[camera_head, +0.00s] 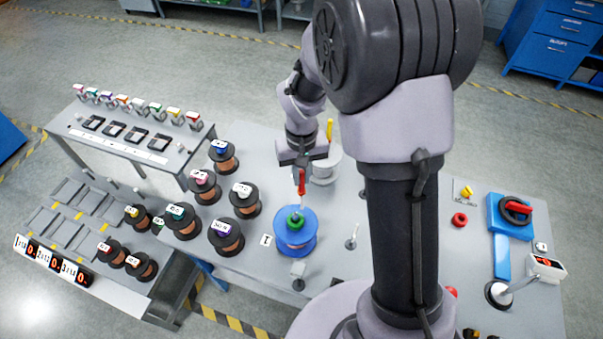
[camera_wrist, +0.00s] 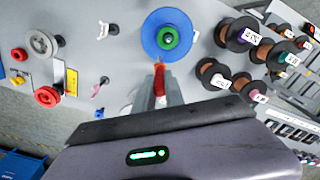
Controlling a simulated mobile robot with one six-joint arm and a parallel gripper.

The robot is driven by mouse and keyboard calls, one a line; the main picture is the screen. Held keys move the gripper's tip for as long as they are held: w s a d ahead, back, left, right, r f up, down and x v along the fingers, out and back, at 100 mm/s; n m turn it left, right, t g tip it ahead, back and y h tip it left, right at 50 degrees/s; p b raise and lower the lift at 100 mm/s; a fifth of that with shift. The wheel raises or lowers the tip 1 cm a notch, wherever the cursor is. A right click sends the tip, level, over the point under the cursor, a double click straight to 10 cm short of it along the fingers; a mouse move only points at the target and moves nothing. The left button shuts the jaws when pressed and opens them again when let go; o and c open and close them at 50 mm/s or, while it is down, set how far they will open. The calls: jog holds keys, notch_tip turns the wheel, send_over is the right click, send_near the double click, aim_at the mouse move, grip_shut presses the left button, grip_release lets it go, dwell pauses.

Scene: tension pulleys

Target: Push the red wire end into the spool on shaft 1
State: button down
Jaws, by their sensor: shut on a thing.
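A blue spool (camera_head: 283,240) with a green knob (camera_head: 295,219) on its middle stands on the grey table beside a label reading 1. The spool also shows in the wrist view (camera_wrist: 150,38), from above. My gripper (camera_head: 302,168) is shut on the red wire end (camera_head: 301,184), which points down above the back side of the spool. In the wrist view the red wire end (camera_wrist: 159,76) sits between my fingers (camera_wrist: 158,92), with its tip near the spool's rim. I cannot tell whether it touches the spool. The fingers hide part of the wire end.
Several dark labelled copper spools (camera_head: 224,236) stand left of the blue spool. A pale wheel (camera_head: 326,168) is just behind my gripper. A red-handled blue unit (camera_head: 508,232) stands far right.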

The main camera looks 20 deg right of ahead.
aim_at(302, 188)
jog(key=shift+f+b, duration=1.95)
jog(key=shift+f, duration=0.45)
jog(key=shift+w+f, duration=0.1)
jog(key=shift+f, duration=0.05)
jog(key=shift+d+f+b, duration=0.1)
jog(key=shift+f+b, duration=0.45)
